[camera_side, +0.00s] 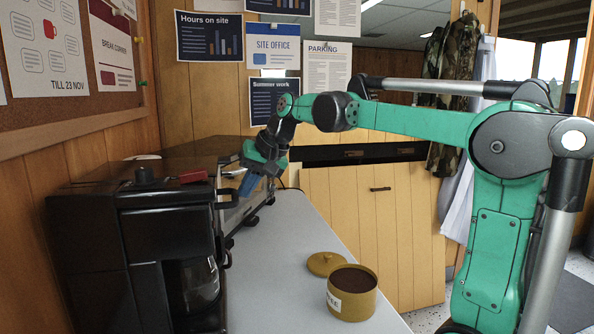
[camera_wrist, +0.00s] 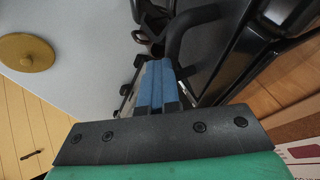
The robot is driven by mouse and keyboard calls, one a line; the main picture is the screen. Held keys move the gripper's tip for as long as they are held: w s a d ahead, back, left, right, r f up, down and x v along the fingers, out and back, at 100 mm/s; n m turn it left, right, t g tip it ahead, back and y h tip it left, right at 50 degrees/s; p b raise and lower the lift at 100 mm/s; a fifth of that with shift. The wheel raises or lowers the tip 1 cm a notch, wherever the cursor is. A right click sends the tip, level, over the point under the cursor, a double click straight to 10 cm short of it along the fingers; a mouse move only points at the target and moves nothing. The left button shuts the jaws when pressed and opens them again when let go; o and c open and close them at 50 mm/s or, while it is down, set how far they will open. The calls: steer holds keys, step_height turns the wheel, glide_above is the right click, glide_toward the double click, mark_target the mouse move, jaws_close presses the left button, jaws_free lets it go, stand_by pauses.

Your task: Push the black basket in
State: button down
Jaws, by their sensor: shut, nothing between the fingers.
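A black coffee machine (camera_side: 140,235) stands at the left of the counter with a glass jug (camera_side: 195,285) in its front. A black part (camera_side: 228,191) sticks out to the right from its upper front; it looks like the basket's handle, but I cannot tell how far out the basket is. In the wrist view a curved black handle (camera_wrist: 182,38) lies just beyond and right of my blue fingertips. My gripper (camera_side: 248,184) is shut and empty, pointing down near that part. It also shows in the wrist view (camera_wrist: 157,66). I cannot tell whether it touches anything.
A silver-fronted appliance with a dark top (camera_side: 236,205) stands behind the coffee machine, close to my gripper. An open tan canister (camera_side: 350,305) of dark contents and its lid (camera_side: 325,262) stand on the grey counter (camera_side: 280,235). The counter's middle is clear.

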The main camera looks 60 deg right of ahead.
steer(key=shift+w+a, duration=0.25)
steer(key=shift+a, duration=0.05)
steer(key=s+d+r, duration=0.4)
steer(key=s+r, duration=0.4)
steer(key=r, duration=0.1)
steer(key=s+a+f+n, duration=0.2)
steer(key=a+f+n, duration=0.2)
steer(key=a+f, duration=0.3)
steer(key=s+a+f+n, duration=0.2)
steer(key=a+f, duration=0.5)
steer(key=f, duration=0.6)
steer(key=shift+s+n+t+h, duration=0.15)
steer(key=shift+n+t+h, duration=0.2)
steer(key=shift+n, duration=0.55)
